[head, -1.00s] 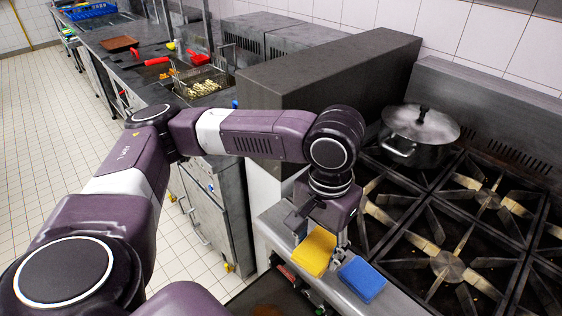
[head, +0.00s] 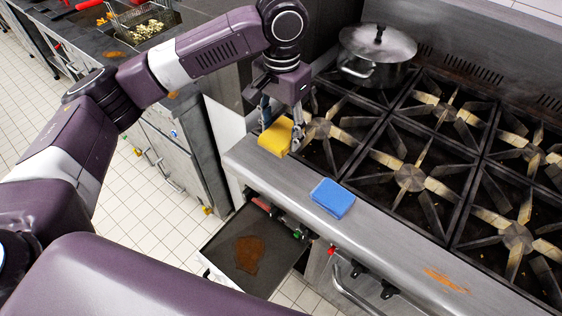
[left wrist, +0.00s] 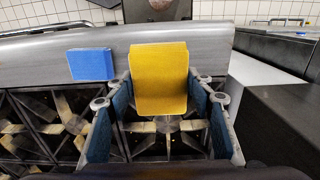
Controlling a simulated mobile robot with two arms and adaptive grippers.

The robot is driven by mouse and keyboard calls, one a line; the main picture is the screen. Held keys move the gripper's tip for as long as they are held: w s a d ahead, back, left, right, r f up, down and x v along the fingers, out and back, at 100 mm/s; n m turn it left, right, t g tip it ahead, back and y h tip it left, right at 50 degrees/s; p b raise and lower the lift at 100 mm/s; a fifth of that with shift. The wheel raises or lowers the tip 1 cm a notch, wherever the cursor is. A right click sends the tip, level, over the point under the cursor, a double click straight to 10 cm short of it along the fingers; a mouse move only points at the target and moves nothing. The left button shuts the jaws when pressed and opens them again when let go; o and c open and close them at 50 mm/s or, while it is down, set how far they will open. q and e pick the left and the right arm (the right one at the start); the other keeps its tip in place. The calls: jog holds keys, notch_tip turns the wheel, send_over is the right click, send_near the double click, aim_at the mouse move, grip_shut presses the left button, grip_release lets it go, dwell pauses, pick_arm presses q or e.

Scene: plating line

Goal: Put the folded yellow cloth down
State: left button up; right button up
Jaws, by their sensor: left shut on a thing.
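The folded yellow cloth (head: 276,136) is held in my left gripper (head: 283,118), over or at the left end of the stove's steel front ledge (head: 258,164). I cannot tell whether it touches the ledge. In the left wrist view the yellow cloth (left wrist: 160,78) stands between the two blue-padded fingers of the left gripper (left wrist: 162,104), which is shut on it. A folded blue cloth (head: 332,198) lies on the same ledge, to the right of and nearer than the yellow one. My right gripper is out of view.
Burners with grates (head: 410,178) fill the stovetop behind the ledge. A lidded pot (head: 376,52) stands at the back left. Below the ledge a dark tray (head: 215,252) with a brown stain sticks out. An orange smear (head: 445,280) marks the ledge's right part. Bare ledge lies around the blue cloth.

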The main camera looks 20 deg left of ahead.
pick_arm(q)
send_over(281, 172)
notch_tip(281, 172, down, 8)
jog(key=shift+r+p, duration=0.25)
jog(key=shift+p, duration=0.15)
jog(key=shift+f+p, duration=0.3)
jog(key=shift+f, duration=1.9)
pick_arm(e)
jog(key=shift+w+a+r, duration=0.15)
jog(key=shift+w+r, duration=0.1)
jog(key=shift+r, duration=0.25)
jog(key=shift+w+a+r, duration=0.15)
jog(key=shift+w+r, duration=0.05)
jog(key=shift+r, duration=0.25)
pick_arm(q)
jog(key=o, duration=1)
jog(key=shift+f, duration=0.1)
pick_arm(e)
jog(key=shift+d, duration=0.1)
